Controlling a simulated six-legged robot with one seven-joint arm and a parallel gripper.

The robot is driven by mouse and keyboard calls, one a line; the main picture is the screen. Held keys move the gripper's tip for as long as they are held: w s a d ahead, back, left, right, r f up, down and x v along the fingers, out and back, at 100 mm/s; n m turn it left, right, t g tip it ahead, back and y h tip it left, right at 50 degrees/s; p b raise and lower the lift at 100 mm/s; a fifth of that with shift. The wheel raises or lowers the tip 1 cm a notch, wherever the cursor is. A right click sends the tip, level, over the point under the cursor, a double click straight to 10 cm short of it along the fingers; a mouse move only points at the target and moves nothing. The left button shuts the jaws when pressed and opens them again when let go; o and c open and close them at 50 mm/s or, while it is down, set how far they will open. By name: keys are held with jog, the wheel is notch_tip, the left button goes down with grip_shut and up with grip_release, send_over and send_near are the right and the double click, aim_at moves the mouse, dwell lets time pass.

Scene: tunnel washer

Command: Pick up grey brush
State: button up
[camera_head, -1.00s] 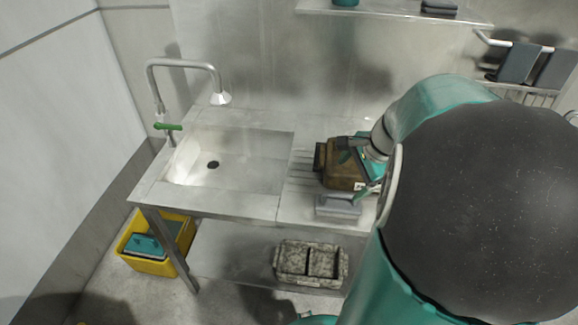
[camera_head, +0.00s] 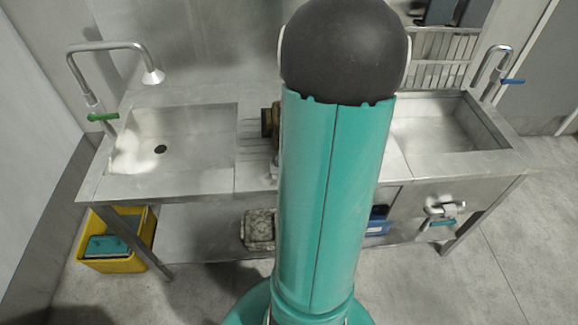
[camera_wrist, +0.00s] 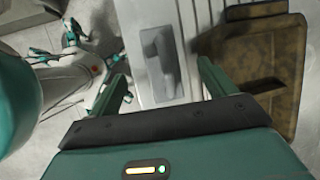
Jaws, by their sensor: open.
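The grey brush (camera_wrist: 162,62) lies on the pale ribbed draining surface in the wrist view, seen from above with its handle on top. My gripper (camera_wrist: 162,82) is open, with one green finger on each side of the brush in the picture. I see no contact, and the height between the fingertips and the brush is hard to tell. In the head view my own arm hides the gripper and most or all of the brush.
A brown container (camera_wrist: 262,65) stands close to the brush's right in the wrist view. The steel counter (camera_head: 210,183) has a left sink (camera_head: 180,140) and a right sink (camera_head: 440,125). Taps rise at both ends. A yellow bin (camera_head: 125,262) stands on the floor at left.

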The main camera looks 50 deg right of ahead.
jog(key=x, duration=0.8)
jog(key=shift+f, duration=0.35)
jog(key=shift+d, duration=0.1)
jog(key=c, duration=1.2)
jog(key=shift+o, duration=0.2)
jog(key=shift+r, duration=0.1)
jog(key=shift+r, duration=0.65)
jog(key=s+a+r, duration=0.7)
jog(key=s+r, duration=0.4)
jog(key=s, duration=0.1)
jog(key=shift+a+r, duration=0.3)
jog(key=shift+r, duration=0.05)
